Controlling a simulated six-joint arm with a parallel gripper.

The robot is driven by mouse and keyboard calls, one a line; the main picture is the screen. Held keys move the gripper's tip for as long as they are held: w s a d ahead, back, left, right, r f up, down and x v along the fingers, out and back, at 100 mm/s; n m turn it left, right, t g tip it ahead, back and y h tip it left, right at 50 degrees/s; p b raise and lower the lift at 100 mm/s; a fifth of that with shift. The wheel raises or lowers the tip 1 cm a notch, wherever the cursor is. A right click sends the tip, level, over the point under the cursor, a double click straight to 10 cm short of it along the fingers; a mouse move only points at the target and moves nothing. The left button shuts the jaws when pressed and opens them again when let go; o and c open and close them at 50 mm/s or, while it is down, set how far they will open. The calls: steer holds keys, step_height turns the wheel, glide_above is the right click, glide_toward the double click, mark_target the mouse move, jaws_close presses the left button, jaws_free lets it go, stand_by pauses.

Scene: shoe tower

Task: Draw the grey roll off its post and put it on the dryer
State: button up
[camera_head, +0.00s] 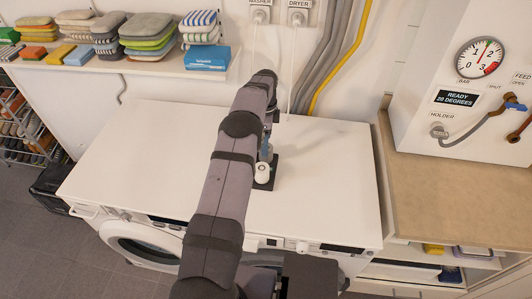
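My arm reaches up the middle of the view and its far end bends down over the white top of the machines. My gripper (266,146) is small and mostly hidden by my arm, so I cannot tell whether its fingers are open or shut. Just below it a small white round piece (262,173) stands by a black base (270,163) on the white top. I cannot make out a grey roll or its post for certain; my arm covers part of that spot. The dryer (335,190) appears to be the right-hand machine, under the socket labelled DRYER.
A washer (145,243) with a round door is at left. A shelf (130,66) of folded cloths hangs behind. Hoses and a yellow pipe (345,55) run down the wall. A gauge panel (470,85) stands above the beige counter (430,195) at right. The dryer's right top is clear.

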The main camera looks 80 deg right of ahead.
jaws_close()
stand_by(0.5)
steer(key=c, duration=1.4)
jaws_free()
steer(key=o, duration=1.6)
step_height(320, 180, up, 7)
steer(key=b, duration=0.3)
steer(key=shift+r, duration=0.2)
